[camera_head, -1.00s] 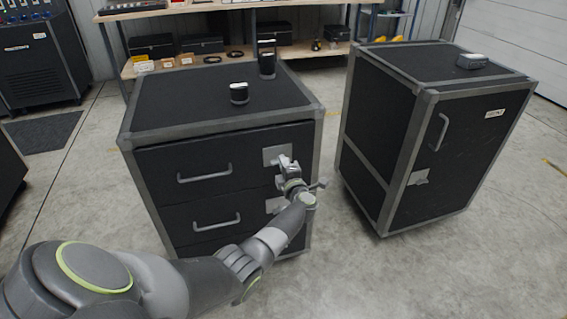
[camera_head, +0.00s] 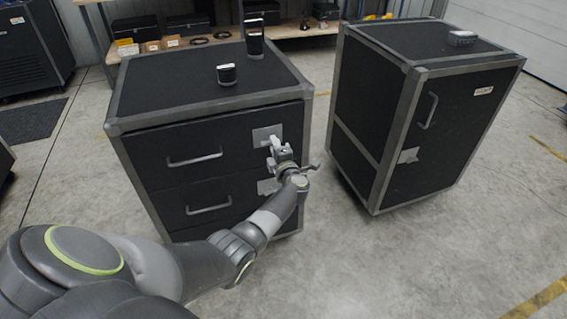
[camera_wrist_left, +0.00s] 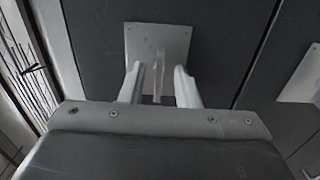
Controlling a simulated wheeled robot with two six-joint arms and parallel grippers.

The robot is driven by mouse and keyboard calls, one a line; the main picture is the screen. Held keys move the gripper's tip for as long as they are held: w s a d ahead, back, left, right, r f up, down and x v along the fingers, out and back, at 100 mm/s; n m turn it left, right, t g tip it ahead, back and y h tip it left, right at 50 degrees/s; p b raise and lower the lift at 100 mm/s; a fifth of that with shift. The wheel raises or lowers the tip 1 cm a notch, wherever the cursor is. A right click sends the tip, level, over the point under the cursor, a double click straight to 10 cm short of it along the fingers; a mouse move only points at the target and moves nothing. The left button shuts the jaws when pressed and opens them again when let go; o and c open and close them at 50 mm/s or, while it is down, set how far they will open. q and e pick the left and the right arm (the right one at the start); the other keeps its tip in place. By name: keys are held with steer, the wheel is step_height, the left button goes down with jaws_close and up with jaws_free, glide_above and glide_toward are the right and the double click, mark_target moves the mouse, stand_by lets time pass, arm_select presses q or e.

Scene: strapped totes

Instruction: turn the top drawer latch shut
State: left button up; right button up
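The black cabinet (camera_head: 215,95) with grey edges has a top drawer (camera_head: 160,150) and a lower drawer (camera_head: 165,205), each with a bar handle. The top drawer latch (camera_head: 262,136) has a pale square plate at the drawer's right end. In the left wrist view, the latch's thin lever (camera_wrist_left: 158,75) stands out from its plate (camera_wrist_left: 172,42). My left gripper (camera_head: 274,148) is at this latch. In the left wrist view, the left gripper (camera_wrist_left: 158,88) is open, with one finger on each side of the lever and visible gaps. My right gripper is not in view.
A second latch plate (camera_head: 266,187) sits just below, on the lower drawer. A second black cabinet (camera_head: 440,130) stands to the right, across a narrow gap. Two small dark devices (camera_head: 227,75) (camera_head: 254,40) stand on the drawer cabinet. Open floor lies in front.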

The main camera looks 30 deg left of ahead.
arm_select(q)
steer(key=v, duration=1.6)
steer(key=shift+s+d+p, duration=0.2)
steer(key=shift+d+p, duration=0.1)
steer(key=shift+p, duration=0.1)
steer(key=shift+f, duration=0.1)
steer(key=s+d+f+m+h+p, duration=0.1)
steer(key=s+f+m+h, duration=0.35)
steer(key=f+m, duration=0.35)
steer(key=s+d+f+m+h, duration=0.1)
steer(key=s+f+m+h, duration=0.2)
steer(key=s+f+m, duration=0.5)
steer(key=s+d+f+m+h+p, duration=0.1)
steer(key=s+f+m+h, duration=0.25)
steer(key=f, duration=0.75)
steer(key=s+a+f+m+g, duration=0.1)
steer(key=s+f+m+g, duration=0.1)
steer(key=s, duration=0.9)
steer(key=s+a+f+m+g+h+p, duration=0.1)
steer(key=s+f+g, duration=0.4)
steer(key=s, duration=0.6)
steer(key=s+a+f+m+g, duration=0.3)
steer(key=s+f, duration=0.3)
steer(key=s, duration=0.6)
steer(key=shift+f+m+g+h, duration=0.3)
steer(key=shift+f+m, duration=0.1)
steer(key=shift+m, duration=0.45)
steer(key=shift+s, duration=0.1)
